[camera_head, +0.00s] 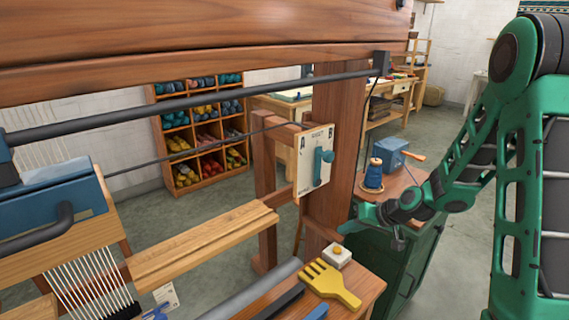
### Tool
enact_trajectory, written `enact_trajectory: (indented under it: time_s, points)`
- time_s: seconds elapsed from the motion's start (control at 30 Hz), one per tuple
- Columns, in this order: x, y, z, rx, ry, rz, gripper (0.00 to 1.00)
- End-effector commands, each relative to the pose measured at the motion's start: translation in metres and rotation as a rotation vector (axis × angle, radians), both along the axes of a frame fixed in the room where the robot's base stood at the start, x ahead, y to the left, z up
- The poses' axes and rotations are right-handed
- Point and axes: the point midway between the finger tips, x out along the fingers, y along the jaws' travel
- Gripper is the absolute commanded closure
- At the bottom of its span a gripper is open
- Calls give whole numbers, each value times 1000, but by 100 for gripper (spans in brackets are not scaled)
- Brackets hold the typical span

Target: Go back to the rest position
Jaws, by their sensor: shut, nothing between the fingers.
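My green and black arm comes in from the right side of the picture and reaches left over the green cabinet. My gripper (346,227) is at its end, in front of the wooden loom post, above and right of the yellow comb. It is shut, and I see nothing held in it.
The wooden loom (205,240) with a switch plate (313,162) fills the left and middle. A yellow comb (332,284) and a small button box (337,255) lie on a wooden bench. A blue thread spool (373,174) and a blue box (388,153) stand on the cabinet (415,262). Skein shelves (200,135) stand behind.

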Motion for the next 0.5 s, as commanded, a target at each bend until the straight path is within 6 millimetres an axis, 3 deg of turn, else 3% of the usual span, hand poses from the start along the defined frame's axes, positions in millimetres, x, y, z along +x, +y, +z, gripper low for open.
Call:
enact_trajectory:
  time_s: [0.17,0.5]
  points:
    - [-34,-28,22,-109,68,1,100]
    - [-142,-101,71,-316,292,-104,100]
